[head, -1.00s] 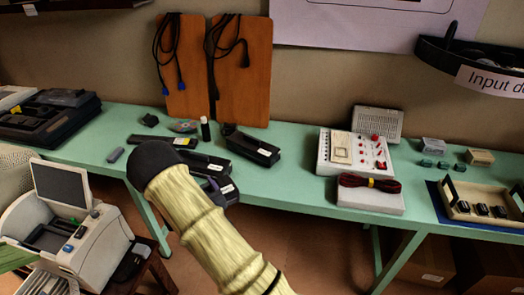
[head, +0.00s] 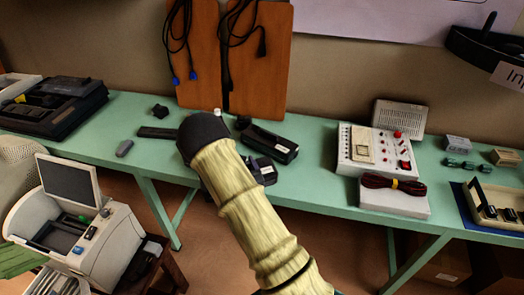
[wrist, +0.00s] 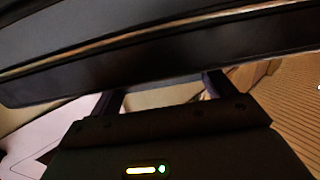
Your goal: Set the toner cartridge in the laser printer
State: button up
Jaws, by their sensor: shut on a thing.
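In the wrist view my gripper (wrist: 160,94) is shut on a long dark body with a pale line along it, which looks like the toner cartridge (wrist: 150,62). It spans the top of the view. In the head view my arm hides the fingers; a dark piece with a white label (head: 264,170) shows beside the arm at the bench's front edge, and I cannot tell whether it is the held one. The laser printer (head: 112,243) is a pale machine at the lower left with its lid (head: 67,180) raised and a dark bay (head: 62,238) open. My gripper is well to its right.
Another black cartridge (head: 270,143) lies on the green bench (head: 315,185). A dark open machine (head: 55,110) stands at the bench's left end. A white control box (head: 375,150) and a coiled cable (head: 392,188) stand to the right. Floor shows between printer and bench.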

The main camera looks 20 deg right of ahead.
jog(key=shift+w, duration=0.1)
jog(key=shift+w+d+h+b, duration=0.15)
jog(key=shift+d+h+b, duration=0.15)
jog(key=shift+d, duration=0.05)
jog(key=d+m+h+b, duration=0.1)
jog(key=d, duration=0.1)
jog(key=w+d+h+b, duration=0.1)
jog(key=w+d+m+h+b, duration=0.1)
jog(key=d+b, duration=0.1)
jog(key=shift+w+d+m, duration=0.15)
jog(key=shift+d+m, duration=0.15)
jog(key=d+r+m+g+h+b, duration=0.2)
jog(key=d+h+b, duration=0.4)
jog(key=d, duration=0.5)
jog(key=shift+w+d+m+g, duration=0.3)
jog(key=shift+m+g, duration=0.2)
jog(key=shift+m, duration=0.6)
jog(key=shift+f, duration=0.1)
jog(key=shift+f, duration=2.85)
jog(key=shift+w, duration=0.1)
